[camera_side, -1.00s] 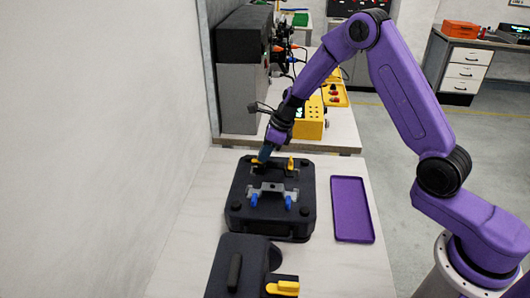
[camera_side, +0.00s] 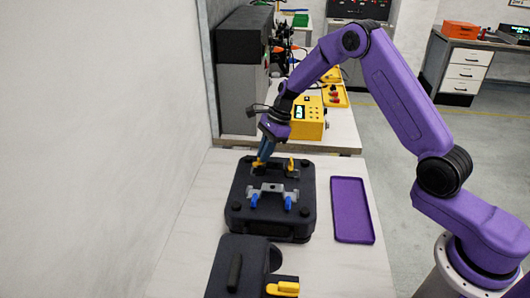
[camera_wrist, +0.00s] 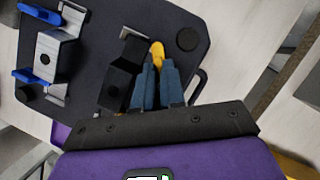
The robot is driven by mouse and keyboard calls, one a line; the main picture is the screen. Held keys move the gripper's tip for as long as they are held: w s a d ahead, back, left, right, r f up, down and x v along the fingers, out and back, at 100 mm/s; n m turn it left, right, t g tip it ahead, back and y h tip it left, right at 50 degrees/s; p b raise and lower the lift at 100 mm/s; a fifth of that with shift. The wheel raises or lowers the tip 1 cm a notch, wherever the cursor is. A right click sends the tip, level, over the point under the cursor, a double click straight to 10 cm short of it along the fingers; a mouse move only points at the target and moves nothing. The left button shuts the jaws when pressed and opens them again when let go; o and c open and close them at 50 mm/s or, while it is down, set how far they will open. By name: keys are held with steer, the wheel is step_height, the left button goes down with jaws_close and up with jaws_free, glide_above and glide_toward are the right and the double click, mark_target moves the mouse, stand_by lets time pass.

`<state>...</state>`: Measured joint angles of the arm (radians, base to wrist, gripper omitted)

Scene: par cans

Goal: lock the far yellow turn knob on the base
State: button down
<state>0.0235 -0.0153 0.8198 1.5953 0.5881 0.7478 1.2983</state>
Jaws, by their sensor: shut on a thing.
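The black base (camera_side: 238,203) lies on the pale table, with two yellow turn knobs at its far edge. My gripper (camera_side: 262,159) reaches down to the left one of these, a yellow knob (camera_side: 257,165). The right yellow knob (camera_side: 291,164) stands free of the gripper. In the wrist view, the blue fingers of my gripper (camera_wrist: 158,65) are closed around the yellow knob (camera_wrist: 157,49), whose rounded end shows beyond the tips. A black block (camera_wrist: 122,73) sits close beside the fingers. The fingers hide part of the knob.
Two blue knobs (camera_side: 254,201) (camera_side: 288,203) with a grey bracket (camera_side: 271,190) sit nearer on the base. A purple tray (camera_side: 352,210) lies to the right. A black case (camera_side: 228,262) with a yellow latch is in front. A white wall bounds the left.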

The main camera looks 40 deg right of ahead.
steer(key=n, duration=0.2)
steer(key=n+g, duration=0.2)
steer(key=n, duration=0.1)
steer(key=shift+w+n, duration=0.25)
steer(key=shift+n, duration=0.05)
steer(key=n+g, duration=0.1)
steer(key=n, duration=0.1)
steer(key=n+g+h, duration=0.1)
steer(key=n, duration=0.2)
steer(key=shift+w+a, duration=0.1)
steer(key=shift+w, duration=0.1)
steer(key=shift+n, duration=0.3)
steer(key=c, duration=1.5)
jaws_free()
steer(key=v, duration=1.2)
steer(key=shift+a, duration=0.2)
